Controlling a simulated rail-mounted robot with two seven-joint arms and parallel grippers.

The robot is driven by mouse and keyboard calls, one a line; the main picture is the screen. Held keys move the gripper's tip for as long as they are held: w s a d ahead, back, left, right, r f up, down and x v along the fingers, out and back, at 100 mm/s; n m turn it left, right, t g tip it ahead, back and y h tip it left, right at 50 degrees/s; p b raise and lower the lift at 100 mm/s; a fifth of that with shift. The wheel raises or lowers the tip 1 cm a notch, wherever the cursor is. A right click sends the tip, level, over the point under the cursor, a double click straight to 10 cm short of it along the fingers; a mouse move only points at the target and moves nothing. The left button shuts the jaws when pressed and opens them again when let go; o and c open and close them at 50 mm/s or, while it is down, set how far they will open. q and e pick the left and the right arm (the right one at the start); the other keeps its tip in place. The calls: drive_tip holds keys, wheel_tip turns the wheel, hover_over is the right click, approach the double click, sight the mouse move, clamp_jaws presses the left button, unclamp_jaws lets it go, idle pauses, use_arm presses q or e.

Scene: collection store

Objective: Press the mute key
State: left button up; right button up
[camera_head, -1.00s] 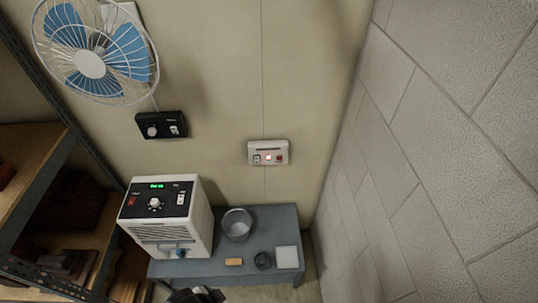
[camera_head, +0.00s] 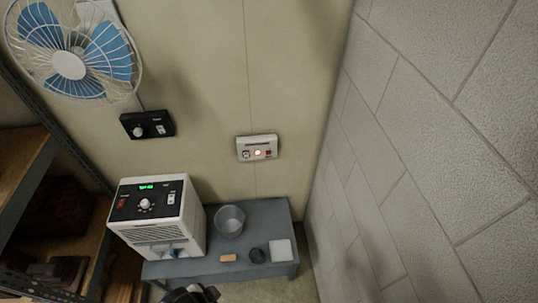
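A light grey wall box (camera_head: 257,148) is fixed to the beige wall near the middle of the view. A dark part of mine (camera_head: 190,295), seemingly a gripper, shows at the bottom edge, well below the box. Its fingers are cut off, and which arm it belongs to is unclear.
A white dehumidifier-like unit (camera_head: 157,218) stands on a grey table (camera_head: 275,213) with a bucket (camera_head: 230,221), an orange block (camera_head: 228,258), a dark round item (camera_head: 257,255) and a white pad (camera_head: 281,251). A fan (camera_head: 70,62), black control box (camera_head: 147,124), left shelving and right block wall surround it.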

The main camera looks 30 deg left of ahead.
use_arm(q)
clamp_jaws()
idle(1.3)
